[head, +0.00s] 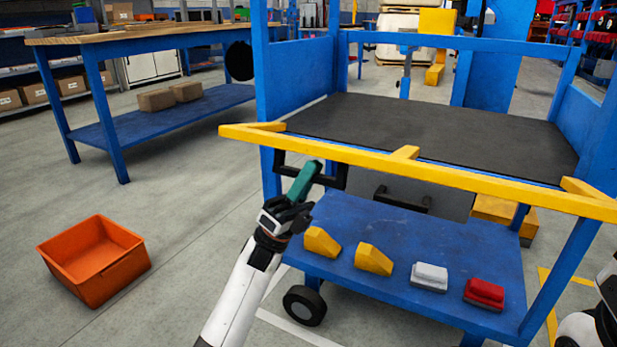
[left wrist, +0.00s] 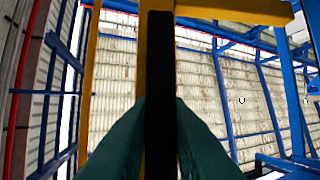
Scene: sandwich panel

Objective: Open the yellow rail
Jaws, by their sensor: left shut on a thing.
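The yellow rail (head: 350,155) runs across the front of the blue cart, with short yellow arms reaching back toward the dark top. A black handle (head: 335,178) hangs just under its left part. My left gripper (head: 306,178) has green fingers and is at this handle, below the rail. In the left wrist view, the green fingers (left wrist: 160,125) sit on both sides of the black handle (left wrist: 160,60), shut on it, with the yellow rail (left wrist: 230,10) beyond. Part of the handle is hidden behind the fingers. My right gripper is not in view; only arm parts show at the right edge.
The cart's lower blue shelf (head: 385,235) holds two yellow pieces (head: 373,259), a white block (head: 430,275) and a red block (head: 485,292). An orange bin (head: 92,258) stands on the floor at left. A workbench (head: 150,38) stands behind it. Floor between bin and cart is clear.

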